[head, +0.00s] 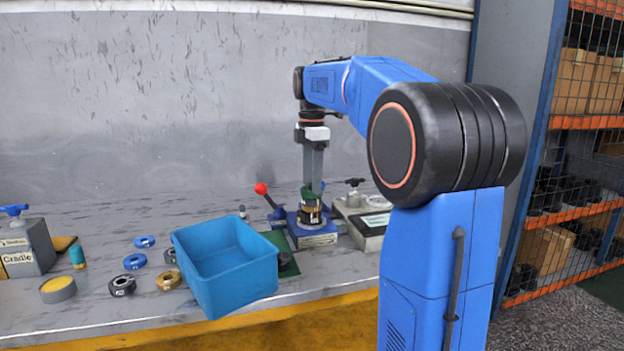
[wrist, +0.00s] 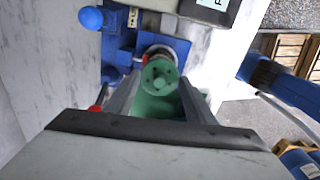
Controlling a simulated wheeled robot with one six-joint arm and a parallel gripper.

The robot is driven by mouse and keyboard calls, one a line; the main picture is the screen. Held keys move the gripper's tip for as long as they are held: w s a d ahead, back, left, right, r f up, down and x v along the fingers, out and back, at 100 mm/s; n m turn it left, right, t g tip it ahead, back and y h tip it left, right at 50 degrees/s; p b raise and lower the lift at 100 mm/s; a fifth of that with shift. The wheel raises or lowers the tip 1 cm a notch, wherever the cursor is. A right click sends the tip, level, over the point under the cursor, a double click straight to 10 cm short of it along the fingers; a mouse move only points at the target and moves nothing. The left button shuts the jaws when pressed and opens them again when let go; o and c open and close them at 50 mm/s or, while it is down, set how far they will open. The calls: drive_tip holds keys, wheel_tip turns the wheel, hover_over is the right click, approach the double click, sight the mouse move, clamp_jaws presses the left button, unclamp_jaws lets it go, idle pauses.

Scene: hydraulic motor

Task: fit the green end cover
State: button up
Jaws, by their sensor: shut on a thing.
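The green end cover (wrist: 160,76) is between the fingers of my gripper (wrist: 160,95) in the wrist view. It shows a round face with several small holes. In the head view my gripper (head: 313,188) points straight down over the blue fixture (head: 318,239), shut on the green cover (head: 309,191). The cover is at the top of the dark and brass-coloured motor body (head: 311,214) held in the fixture. I cannot tell whether the cover is seated on the body or just above it. The fingers hide part of the cover.
A blue bin (head: 225,265) stands left of the fixture, near the bench's front edge. A red-knobbed lever (head: 262,189) rises left of the motor body. A grey device (head: 365,219) stands close on the right. Several rings lie left of the bin, near a cradle block (head: 27,248).

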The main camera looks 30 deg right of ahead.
drive_tip(key=shift+f, duration=0.4)
idle(0.8)
drive_tip(key=o, duration=1.8)
drive_tip(key=shift+c, duration=0.2)
drive_tip(key=shift+r, duration=2.7)
